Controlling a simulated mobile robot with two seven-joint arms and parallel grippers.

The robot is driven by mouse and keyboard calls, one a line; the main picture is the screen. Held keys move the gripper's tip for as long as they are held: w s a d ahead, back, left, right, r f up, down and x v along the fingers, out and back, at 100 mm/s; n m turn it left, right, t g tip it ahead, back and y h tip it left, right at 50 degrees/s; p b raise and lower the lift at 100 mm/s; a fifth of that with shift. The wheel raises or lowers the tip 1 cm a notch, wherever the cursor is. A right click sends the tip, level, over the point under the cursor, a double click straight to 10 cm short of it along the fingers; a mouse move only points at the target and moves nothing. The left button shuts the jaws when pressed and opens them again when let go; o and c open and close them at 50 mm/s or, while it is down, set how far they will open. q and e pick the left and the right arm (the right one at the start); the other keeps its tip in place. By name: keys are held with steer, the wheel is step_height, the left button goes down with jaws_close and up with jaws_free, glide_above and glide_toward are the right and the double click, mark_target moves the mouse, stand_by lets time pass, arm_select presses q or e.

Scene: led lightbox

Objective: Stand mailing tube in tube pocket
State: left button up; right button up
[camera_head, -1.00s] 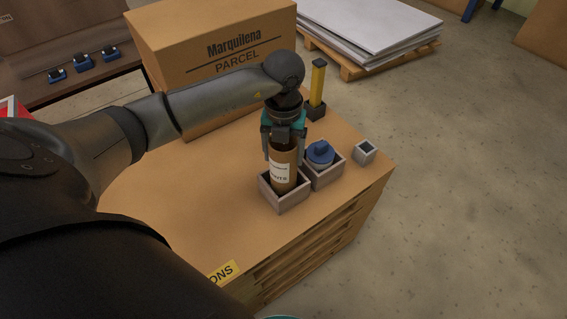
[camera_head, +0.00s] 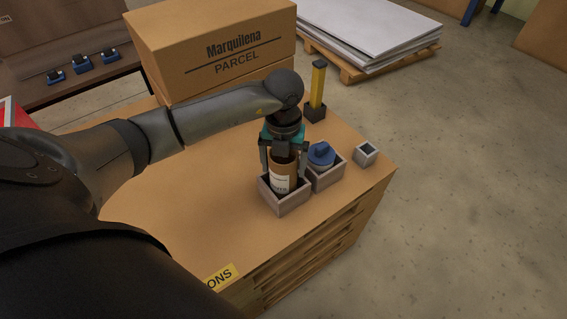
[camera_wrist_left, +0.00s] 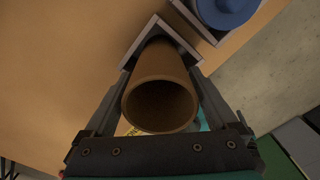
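The mailing tube (camera_head: 284,170) is a brown open-topped cylinder with a white label. It stands roughly upright with its lower end inside the grey square tube pocket (camera_head: 286,206); its bottom is hidden by the walls. My left gripper (camera_head: 283,160) comes from above with one finger on each side of the tube and appears shut on it, the fingertips near the pocket rim. In the left wrist view I look into the tube's dark mouth (camera_wrist_left: 160,104), between the fingers, with the pocket (camera_wrist_left: 160,28) behind it. My right gripper is not in view.
Beside the pocket is a second grey box holding a blue-lidded container (camera_head: 321,154). A small grey holder (camera_head: 365,153) and a yellow post in a black base (camera_head: 317,90) stand nearby. A parcel box (camera_head: 215,50) is behind my arm. The table's left front is clear.

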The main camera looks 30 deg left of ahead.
arm_select(q)
steer(key=shift+o, duration=0.4)
steer(key=shift+r, duration=0.2)
step_height(320, 180, up, 12)
steer(key=p, duration=0.4)
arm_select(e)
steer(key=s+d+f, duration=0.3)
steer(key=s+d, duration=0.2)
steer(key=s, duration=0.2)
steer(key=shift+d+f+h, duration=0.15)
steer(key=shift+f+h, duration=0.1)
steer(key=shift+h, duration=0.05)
